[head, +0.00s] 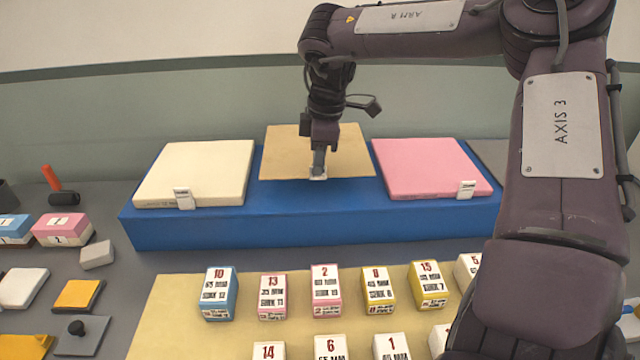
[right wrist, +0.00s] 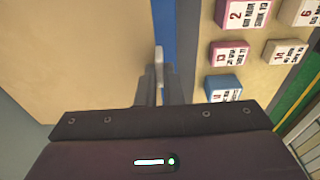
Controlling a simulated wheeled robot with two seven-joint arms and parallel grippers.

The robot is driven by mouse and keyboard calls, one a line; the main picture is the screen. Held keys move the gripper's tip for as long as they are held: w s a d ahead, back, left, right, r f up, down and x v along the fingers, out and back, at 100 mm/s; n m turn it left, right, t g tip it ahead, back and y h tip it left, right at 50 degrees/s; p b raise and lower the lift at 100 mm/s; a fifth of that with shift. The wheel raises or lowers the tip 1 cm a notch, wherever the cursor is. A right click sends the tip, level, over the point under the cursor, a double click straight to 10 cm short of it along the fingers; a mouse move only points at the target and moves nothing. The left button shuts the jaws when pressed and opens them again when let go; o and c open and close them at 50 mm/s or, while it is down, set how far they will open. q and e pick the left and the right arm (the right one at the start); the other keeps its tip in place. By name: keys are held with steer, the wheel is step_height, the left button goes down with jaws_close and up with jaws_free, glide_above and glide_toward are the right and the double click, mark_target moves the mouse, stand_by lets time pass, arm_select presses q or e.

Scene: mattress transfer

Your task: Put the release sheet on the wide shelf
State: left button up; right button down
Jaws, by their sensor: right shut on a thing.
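The release sheet (head: 280,160) is a thin tan square over the middle of the blue wide shelf (head: 310,227). A dark shadow under its front edge suggests it is slightly above the shelf top. My right gripper (head: 318,174) points down at the sheet's front edge, shut on its small white tab. In the right wrist view the sheet (right wrist: 75,55) fills the left side, and the gripper (right wrist: 159,75) pinches the pale tab. The sheet lies between a cream slab (head: 195,172) and a pink slab (head: 430,167), both resting on the shelf. My left gripper is out of view.
Several numbered blocks stand in front of the shelf on a pale yellow mat (head: 170,320). Pink and blue blocks, a grey block (head: 97,254) and a yellow-topped pad (head: 78,295) lie at the left. My right arm covers the right side of the head view.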

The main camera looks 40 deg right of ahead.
mark_target(320, 179)
step_height(320, 179, down, 6)
steer(key=shift+f+p, duration=0.25)
steer(key=shift+p, duration=0.1)
steer(key=shift+f, duration=0.15)
steer(key=c, duration=1.6)
jaws_free()
steer(key=r, duration=0.8)
steer(key=s+d+r+b, duration=0.1)
steer(key=r, duration=0.3)
steer(key=shift+r, duration=0.15)
